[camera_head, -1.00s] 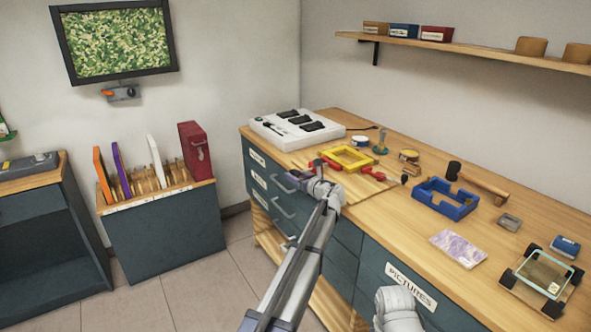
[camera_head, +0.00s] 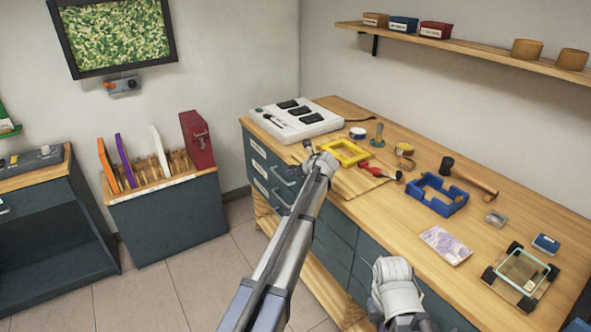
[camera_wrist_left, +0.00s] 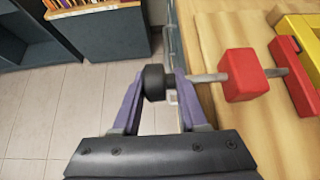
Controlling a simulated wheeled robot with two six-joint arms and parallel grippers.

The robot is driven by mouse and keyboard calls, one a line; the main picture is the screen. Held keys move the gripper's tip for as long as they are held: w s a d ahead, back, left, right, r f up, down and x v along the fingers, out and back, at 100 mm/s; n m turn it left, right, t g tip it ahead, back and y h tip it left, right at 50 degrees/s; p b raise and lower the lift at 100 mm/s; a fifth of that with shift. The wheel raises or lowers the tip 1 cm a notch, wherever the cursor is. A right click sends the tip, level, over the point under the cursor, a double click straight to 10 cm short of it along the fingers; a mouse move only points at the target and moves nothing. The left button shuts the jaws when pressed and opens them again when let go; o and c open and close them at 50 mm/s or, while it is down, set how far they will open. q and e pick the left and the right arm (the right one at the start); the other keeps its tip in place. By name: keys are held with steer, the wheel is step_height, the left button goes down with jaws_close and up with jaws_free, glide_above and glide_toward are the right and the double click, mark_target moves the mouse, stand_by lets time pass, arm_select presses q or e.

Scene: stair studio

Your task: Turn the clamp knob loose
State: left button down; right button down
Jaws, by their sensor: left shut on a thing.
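The clamp's black knob (camera_wrist_left: 154,82) sits between the purple fingers of my left gripper (camera_wrist_left: 158,92) in the left wrist view. The gripper is shut on it. A grey screw shaft runs right from the knob into the red clamp block (camera_wrist_left: 245,76). More of the red clamp (camera_wrist_left: 294,78) lies against a yellow frame (camera_wrist_left: 307,34) at the right. In the head view my left gripper (camera_head: 314,155) is at the bench's left edge, and my arm mostly hides the clamp there. The yellow frame (camera_head: 346,152) shows just beyond. My right gripper is not visible.
A rack with upright panels (camera_head: 163,185) stands left. Floor is open between rack and bench.

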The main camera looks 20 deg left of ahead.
arm_select(q)
steer(key=shift+s+a+g, duration=0.3)
steer(key=shift+s+a, duration=0.05)
steer(key=shift+a, duration=0.05)
steer(key=c, duration=0.8)
jaws_free()
steer(key=shift+c, duration=0.2)
steer(key=shift+o, duration=1)
steer(key=shift+a, duration=0.1)
steer(key=shift+w+d, duration=0.15)
steer(key=shift+d, duration=0.1)
steer(key=shift+d+r, duration=0.1)
steer(key=p+v, duration=0.4)
steer(key=v, duration=0.3)
steer(key=shift+s, duration=0.25)
